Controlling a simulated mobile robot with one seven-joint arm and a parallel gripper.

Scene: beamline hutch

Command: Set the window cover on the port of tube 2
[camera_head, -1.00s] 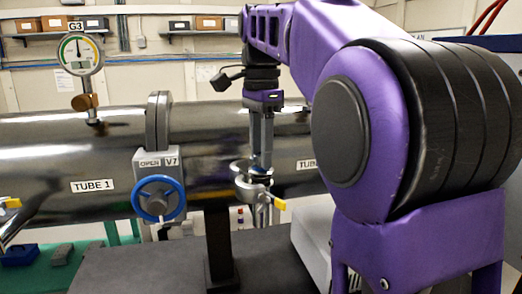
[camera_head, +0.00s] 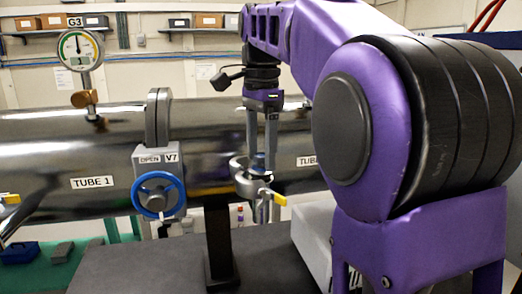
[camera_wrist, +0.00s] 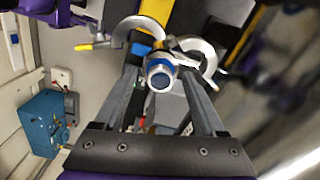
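Tube 2 (camera_head: 290,145) is the dark shiny pipe section right of the valve; its label is partly hidden by my arm. A metal clamp (camera_head: 243,185) with a yellow handle (camera_head: 273,197) sits at the port, in front of tube 2. In the wrist view its two curved jaws (camera_wrist: 207,55) are spread apart. A small round piece with a blue band and pale rim (camera_wrist: 160,73), apparently the window cover, stands between the jaws. Whether the cover is seated flush is hard to tell.
Tube 1 (camera_head: 50,160) carries a dial gauge (camera_head: 78,50). A valve with a blue handwheel (camera_head: 158,195) stands left of the port. A dark bench top (camera_head: 150,265) lies below. A blue bin (camera_head: 20,253) is at lower left.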

